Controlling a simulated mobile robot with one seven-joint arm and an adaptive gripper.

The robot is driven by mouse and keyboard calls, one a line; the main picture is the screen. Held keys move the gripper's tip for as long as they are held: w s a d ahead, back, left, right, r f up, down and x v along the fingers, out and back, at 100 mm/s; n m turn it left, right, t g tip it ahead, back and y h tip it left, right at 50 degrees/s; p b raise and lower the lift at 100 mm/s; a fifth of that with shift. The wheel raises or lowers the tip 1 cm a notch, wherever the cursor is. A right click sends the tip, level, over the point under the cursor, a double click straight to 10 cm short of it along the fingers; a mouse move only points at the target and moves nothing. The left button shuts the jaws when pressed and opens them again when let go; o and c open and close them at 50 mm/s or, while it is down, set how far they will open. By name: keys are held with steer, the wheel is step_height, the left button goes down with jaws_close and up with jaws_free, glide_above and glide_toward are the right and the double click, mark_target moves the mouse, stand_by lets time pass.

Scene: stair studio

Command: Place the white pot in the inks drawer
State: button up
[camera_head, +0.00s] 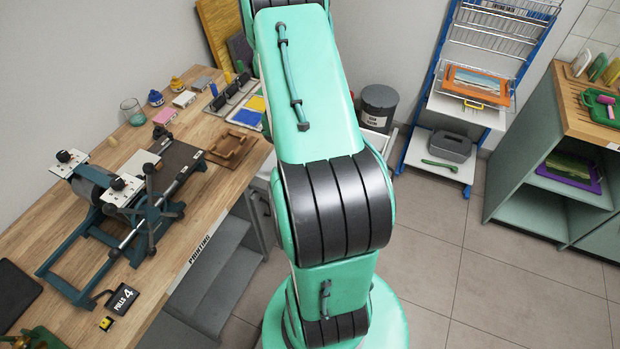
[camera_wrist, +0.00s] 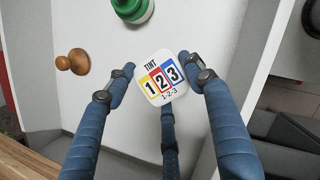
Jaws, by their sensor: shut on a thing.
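A green-and-white round thing (camera_wrist: 133,9) and a brown wooden knobbed thing (camera_wrist: 73,62) are in there. In the head view my arm hides the gripper and pot.
The wooden printing bench (camera_head: 120,290) is at left with a press (camera_head: 140,200), ink jars and a glass. Grey steps (camera_head: 212,268) stand beside it. A grey bucket (camera_head: 379,106) and a blue rack (camera_head: 440,75) are behind my arm. Tiled floor is clear at right.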

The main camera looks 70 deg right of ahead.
steer(key=shift+f+b, duration=0.6)
steer(key=shift+f, duration=1.2)
steer(key=shift+f, duration=0.1)
steer(key=o, duration=1.2)
steer(key=p+v, duration=0.3)
steer(key=v, duration=0.9)
steer(key=shift+a+p, duration=0.1)
steer(key=shift+p, duration=0.2)
